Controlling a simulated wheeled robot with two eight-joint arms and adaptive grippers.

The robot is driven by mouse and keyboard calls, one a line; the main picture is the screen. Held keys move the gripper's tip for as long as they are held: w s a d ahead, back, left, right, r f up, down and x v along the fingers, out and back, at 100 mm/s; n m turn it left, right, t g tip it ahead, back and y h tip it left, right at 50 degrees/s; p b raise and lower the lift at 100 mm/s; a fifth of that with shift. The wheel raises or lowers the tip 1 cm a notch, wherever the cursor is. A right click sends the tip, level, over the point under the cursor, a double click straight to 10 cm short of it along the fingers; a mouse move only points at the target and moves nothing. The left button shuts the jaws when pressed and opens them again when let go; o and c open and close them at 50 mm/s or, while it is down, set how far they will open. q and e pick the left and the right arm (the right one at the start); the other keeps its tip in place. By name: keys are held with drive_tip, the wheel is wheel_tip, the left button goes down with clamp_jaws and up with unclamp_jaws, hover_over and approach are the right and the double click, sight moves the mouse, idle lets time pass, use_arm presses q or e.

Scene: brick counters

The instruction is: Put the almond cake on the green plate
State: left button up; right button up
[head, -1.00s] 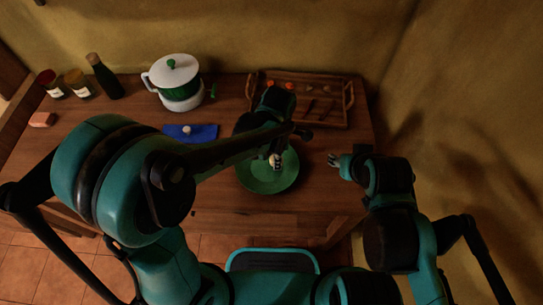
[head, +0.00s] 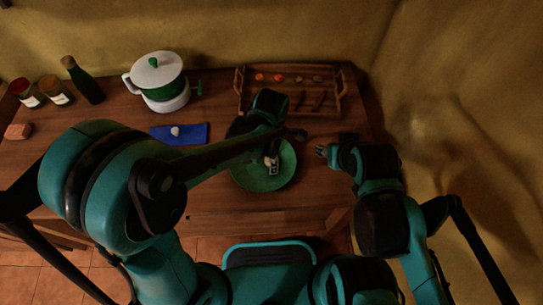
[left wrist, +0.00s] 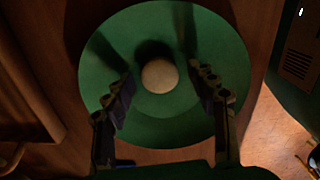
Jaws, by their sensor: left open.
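The round, pale beige almond cake (left wrist: 159,76) shows in the left wrist view near the middle of the green plate (left wrist: 110,55), and it appears to rest on it. My left gripper (left wrist: 165,92) is open, with one finger on each side of the cake and visible gaps between. In the head view my left gripper (head: 271,166) is over the green plate (head: 280,180), and my arm and fingers largely hide the cake. My right gripper (head: 323,153) is right of the plate, apart from it; its finger opening is too small to judge.
A blue cloth (head: 198,133) with a small pale item (head: 175,131) lies left of the plate. A wooden tray (head: 325,108) with several small foods is behind. A white-green pot (head: 158,80), dark bottle (head: 83,80) and two jars stand back left. The front counter is clear.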

use_arm(q)
drive_tip(key=shift+r, duration=0.25)
wheel_tip(320, 180, up, 12)
drive_tip(key=p, duration=0.5)
drive_tip(key=s+a+r+m+t, duration=0.2)
drive_tip(key=a+m+t, duration=0.1)
drive_tip(key=a+m, duration=0.6)
drive_tip(key=s+a+r+m+t, duration=0.2)
drive_tip(key=s+a+m+t, duration=0.1)
drive_tip(key=a+m, duration=0.7)
drive_tip(key=shift+s+a+r+t+b, duration=0.2)
drive_tip(key=shift+a+r+t+b, duration=0.15)
drive_tip(key=shift+a+t, duration=0.25)
